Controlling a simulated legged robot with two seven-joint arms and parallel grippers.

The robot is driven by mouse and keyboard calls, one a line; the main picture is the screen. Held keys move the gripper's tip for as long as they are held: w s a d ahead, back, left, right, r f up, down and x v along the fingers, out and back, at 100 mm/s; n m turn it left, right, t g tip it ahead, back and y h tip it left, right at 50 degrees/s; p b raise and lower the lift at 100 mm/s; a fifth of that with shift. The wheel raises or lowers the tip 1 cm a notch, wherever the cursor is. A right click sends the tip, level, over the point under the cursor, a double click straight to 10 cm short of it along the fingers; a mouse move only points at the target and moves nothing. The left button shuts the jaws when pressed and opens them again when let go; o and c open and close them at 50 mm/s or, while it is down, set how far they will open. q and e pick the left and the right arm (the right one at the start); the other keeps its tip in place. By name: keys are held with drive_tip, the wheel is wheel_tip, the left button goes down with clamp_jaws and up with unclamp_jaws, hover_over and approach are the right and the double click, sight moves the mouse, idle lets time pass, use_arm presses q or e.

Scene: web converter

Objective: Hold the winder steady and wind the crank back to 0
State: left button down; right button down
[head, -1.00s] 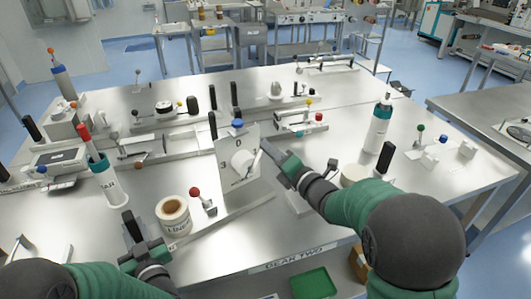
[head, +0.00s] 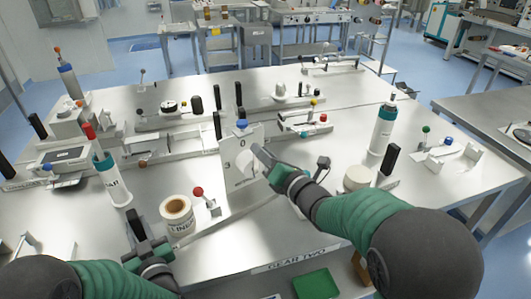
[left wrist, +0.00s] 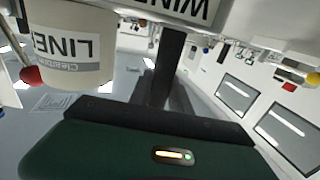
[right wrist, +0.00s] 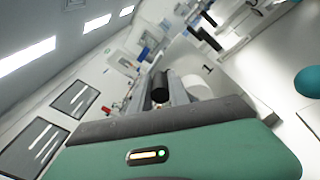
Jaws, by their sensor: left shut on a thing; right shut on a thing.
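The winder's upright white panel (head: 230,180) stands near the middle of the table, with 0 at its top and 3 at its left. Its white round hub (head: 244,162) is partly covered by my right gripper (head: 262,155). That gripper is shut on the crank's black grip (right wrist: 160,86), beside the hub in the right wrist view (right wrist: 197,86). The crank arm is mostly hidden in the head view. My left gripper (head: 145,240), near the front edge, is shut on a black upright handle (left wrist: 172,60). A white label with partly cut-off lettering (left wrist: 185,12) shows beyond that handle.
A liner roll (head: 177,213) and a red-knobbed lever (head: 199,193) stand between my left gripper and the panel. A white bottle (head: 116,185) is at left, another (head: 382,130) at right. A white roll (head: 357,178) sits right of my right gripper.

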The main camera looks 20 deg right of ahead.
use_arm(q)
drive_tip(key=shift+s+d+f, duration=0.1)
drive_tip(key=shift+d+f, duration=0.15)
drive_tip(key=shift+f, duration=0.2)
use_arm(e)
drive_tip(key=shift+a, duration=0.25)
use_arm(q)
drive_tip(key=shift+a, duration=0.15)
use_arm(e)
drive_tip(key=c, duration=1.3)
unclamp_jaws()
drive_tip(key=shift+o, duration=0.2)
drive_tip(key=shift+s+d, duration=0.1)
drive_tip(key=v, duration=1.2)
use_arm(q)
drive_tip(key=shift+r, duration=0.3)
use_arm(e)
drive_tip(key=shift+r, duration=0.1)
